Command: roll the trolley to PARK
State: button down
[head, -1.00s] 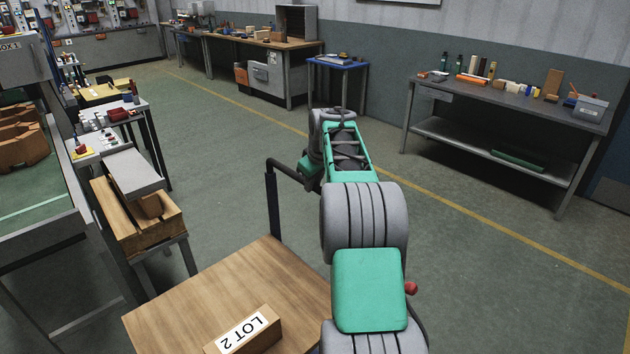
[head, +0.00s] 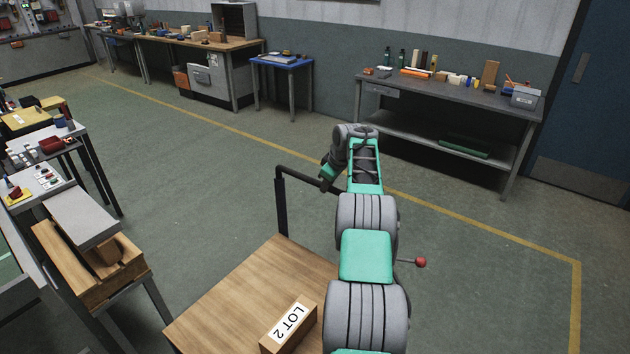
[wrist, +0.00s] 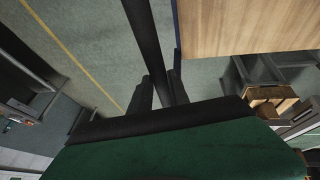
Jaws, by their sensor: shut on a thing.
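The trolley has a wooden top (head: 240,292) and a dark upright post with a handle bar (head: 300,174) at its far side. My gripper (head: 328,180) is at the bar, partly hidden by my arm in the head view. In the wrist view my gripper (wrist: 160,88) has its dark fingers on either side of the black handle bar (wrist: 143,30), shut on it. The trolley's top (wrist: 245,25) also shows there. A box marked LOT 2 (head: 290,327) lies on the top. No PARK lettering is visible.
A yellow floor line (head: 440,210) runs along the walls and turns at the right. A grey bench (head: 450,90) stands beyond it, near a blue door (head: 590,110). Small tables and a wooden crate (head: 90,262) stand at left. A red knob (head: 420,262) sticks out beside my arm. Floor ahead is open.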

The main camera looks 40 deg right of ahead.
jog(key=shift+w+d+r, duration=0.1)
jog(key=shift+d+r, duration=0.05)
jog(key=shift+d, duration=0.45)
jog(key=c, duration=1.3)
grip_release()
jog(key=shift+d, duration=0.15)
jog(key=shift+o, duration=0.2)
jog(key=shift+w, duration=0.1)
jog(key=v, duration=0.3)
jog(key=b+v, duration=0.1)
jog(key=v, duration=0.3)
jog(key=shift+a+r, duration=0.2)
jog(key=shift+r, duration=0.1)
jog(key=shift+s, duration=0.2)
